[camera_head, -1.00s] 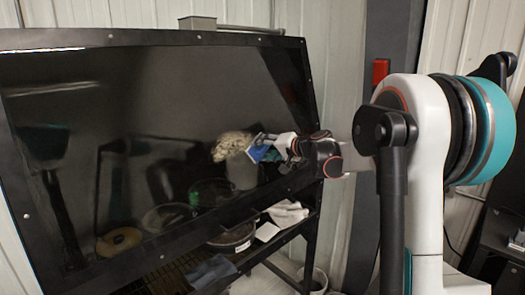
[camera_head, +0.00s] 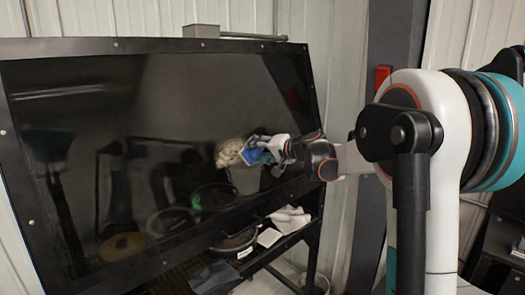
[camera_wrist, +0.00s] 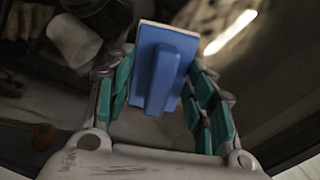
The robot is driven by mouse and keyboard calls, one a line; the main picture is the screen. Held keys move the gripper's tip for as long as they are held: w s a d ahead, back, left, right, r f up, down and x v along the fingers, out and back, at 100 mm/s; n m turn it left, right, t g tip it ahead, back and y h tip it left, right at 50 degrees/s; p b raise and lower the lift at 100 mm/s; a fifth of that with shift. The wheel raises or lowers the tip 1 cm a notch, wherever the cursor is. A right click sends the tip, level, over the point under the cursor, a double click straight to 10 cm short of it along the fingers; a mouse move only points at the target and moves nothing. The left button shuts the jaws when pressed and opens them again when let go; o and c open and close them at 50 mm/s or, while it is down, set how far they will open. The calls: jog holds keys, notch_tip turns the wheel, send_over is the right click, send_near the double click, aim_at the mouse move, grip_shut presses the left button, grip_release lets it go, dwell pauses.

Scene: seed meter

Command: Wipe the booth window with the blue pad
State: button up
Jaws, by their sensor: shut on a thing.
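The booth window (camera_head: 120,110) is a large dark, slanted pane in a black bolted frame, filling the left and middle of the head view. My gripper (camera_head: 270,149) is at the lower right part of the pane. It is shut on the blue pad (camera_head: 252,156), which faces the glass. In the wrist view the blue pad (camera_wrist: 177,45), with its raised blue handle and pale edge, sits between the teal fingers of my gripper (camera_wrist: 161,80). I cannot tell whether the pad touches the glass.
Through the glass or reflected show a grey bucket (camera_head: 243,180), round trays and a tan ring (camera_head: 122,246). A shelf below holds a white cloth (camera_head: 290,218) and a dark cloth (camera_head: 213,276). A grey post with a red box (camera_head: 382,77) stands at right.

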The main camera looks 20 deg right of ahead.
aim_at(224, 159)
jog(key=shift+s+a, duration=0.6)
jog(key=shift+a, duration=1.2)
jog(key=shift+s+a, duration=0.55)
jog(key=shift+a, duration=1.2)
jog(key=shift+s+a, duration=0.6)
jog(key=shift+a, duration=1.2)
jog(key=shift+a, duration=0.1)
jog(key=shift+s+a, duration=0.4)
jog(key=shift+a, duration=0.7)
jog(key=shift+s+a, duration=0.4)
jog(key=shift+a, duration=0.75)
jog(key=shift+s+a, duration=0.4)
jog(key=shift+a, duration=0.7)
jog(key=p+v, duration=0.1)
jog(key=v, duration=0.5)
jog(key=shift+p, duration=0.35)
jog(key=shift+s, duration=0.15)
jog(key=shift+p+v, duration=0.5)
jog(key=shift+v, duration=1)
